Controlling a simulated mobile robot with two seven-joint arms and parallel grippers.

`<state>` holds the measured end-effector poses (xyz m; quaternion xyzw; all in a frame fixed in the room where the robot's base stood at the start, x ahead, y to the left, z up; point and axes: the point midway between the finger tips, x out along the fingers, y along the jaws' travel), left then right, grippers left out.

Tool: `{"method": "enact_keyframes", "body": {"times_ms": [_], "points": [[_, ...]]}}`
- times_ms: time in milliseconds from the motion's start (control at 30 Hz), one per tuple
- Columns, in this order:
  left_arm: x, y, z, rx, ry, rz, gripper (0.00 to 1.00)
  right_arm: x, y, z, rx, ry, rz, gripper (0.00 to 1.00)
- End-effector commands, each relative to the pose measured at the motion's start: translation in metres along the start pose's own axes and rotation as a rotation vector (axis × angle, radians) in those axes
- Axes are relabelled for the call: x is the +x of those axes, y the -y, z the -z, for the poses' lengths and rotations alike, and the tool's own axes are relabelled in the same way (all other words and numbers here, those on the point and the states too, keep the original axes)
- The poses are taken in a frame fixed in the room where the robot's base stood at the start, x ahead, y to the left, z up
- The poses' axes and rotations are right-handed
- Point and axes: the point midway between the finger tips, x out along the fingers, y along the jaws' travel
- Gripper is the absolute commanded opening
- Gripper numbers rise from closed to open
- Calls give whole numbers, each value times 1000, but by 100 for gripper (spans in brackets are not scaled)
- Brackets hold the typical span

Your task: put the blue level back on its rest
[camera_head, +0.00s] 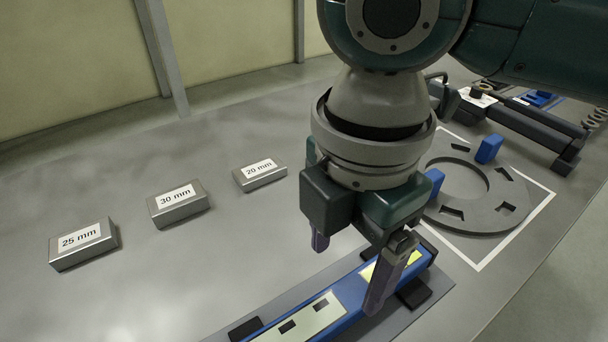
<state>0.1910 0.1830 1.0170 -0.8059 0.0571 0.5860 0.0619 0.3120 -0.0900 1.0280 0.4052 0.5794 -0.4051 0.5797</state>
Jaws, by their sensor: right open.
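The blue level (348,292), a long bar with pale and yellow-green panels on top, lies across the lower part of the view. Its near end is cut off by the bottom edge. Under it is the rest, a flat grey plate with black blocks (414,294); the level appears to lie on these blocks, though the contact is hard to see. My right gripper (346,274) is open, pointing down over the level, one finger on its far side and one in front of its near side. My left gripper is not in view.
Steel blocks labelled 25 mm (83,246), 30 mm (178,206) and 20 mm (260,177) stand on the grey table at left. A slotted ring plate (484,218) with blue pieces lies at right. Dark tools (525,125) lie behind it. The table between blocks and level is clear.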

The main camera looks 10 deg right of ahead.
Motion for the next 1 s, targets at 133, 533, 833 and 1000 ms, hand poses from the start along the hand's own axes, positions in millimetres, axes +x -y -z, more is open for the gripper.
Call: {"method": "enact_keyframes", "body": {"times_ms": [133, 533, 833, 1000], "points": [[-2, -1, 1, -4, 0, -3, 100, -26, -1, 0, 0, 0, -4, 84], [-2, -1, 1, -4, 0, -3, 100, -31, 6, 20, 47, -61, -24, 84], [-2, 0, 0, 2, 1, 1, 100, -19, 30, 73, 660, -377, -164, 84], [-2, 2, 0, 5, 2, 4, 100, -6, 65, 33, 1190, -396, -212, 84]]}}
